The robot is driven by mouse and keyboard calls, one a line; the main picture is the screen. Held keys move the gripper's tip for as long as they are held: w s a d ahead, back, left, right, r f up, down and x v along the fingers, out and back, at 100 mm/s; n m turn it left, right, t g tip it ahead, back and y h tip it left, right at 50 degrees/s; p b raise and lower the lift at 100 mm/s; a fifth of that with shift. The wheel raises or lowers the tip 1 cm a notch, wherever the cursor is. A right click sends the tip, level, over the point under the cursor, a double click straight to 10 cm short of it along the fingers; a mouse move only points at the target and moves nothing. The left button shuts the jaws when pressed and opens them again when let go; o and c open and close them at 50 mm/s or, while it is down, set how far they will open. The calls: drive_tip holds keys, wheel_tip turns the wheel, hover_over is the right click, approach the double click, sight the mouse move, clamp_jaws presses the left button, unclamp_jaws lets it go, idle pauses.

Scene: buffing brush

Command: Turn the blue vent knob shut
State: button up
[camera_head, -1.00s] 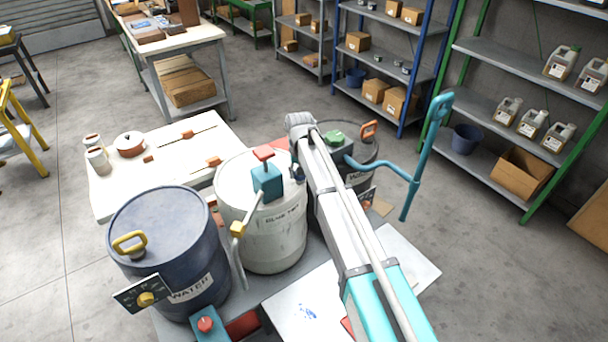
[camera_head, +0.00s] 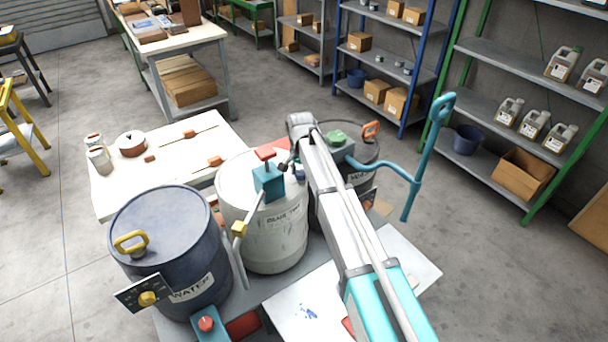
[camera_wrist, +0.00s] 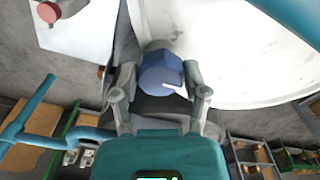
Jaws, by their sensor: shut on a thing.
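The blue vent knob (camera_wrist: 160,74) shows in the wrist view with a short white line on its face, pointing to the right. It sits beside the white drum (camera_wrist: 225,50), and a bit of it shows on the drum top in the head view (camera_head: 300,171). My gripper (camera_wrist: 163,80) is shut on the knob, one finger on each side of it. In the head view my arm hides most of the gripper. The white drum (camera_head: 262,232) stands upright between the other drums.
A teal pump with a red top (camera_head: 267,180) stands on the white drum close to my gripper. A dark blue water drum (camera_head: 165,235) is at left. A grey drum (camera_head: 368,150) with a curved teal handle (camera_head: 430,150) is at right. A white table (camera_head: 175,165) lies behind.

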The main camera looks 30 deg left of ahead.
drive_tip(key=shift+w+a, duration=0.1)
drive_tip(key=o, duration=1.1)
drive_tip(key=shift+o, duration=0.2)
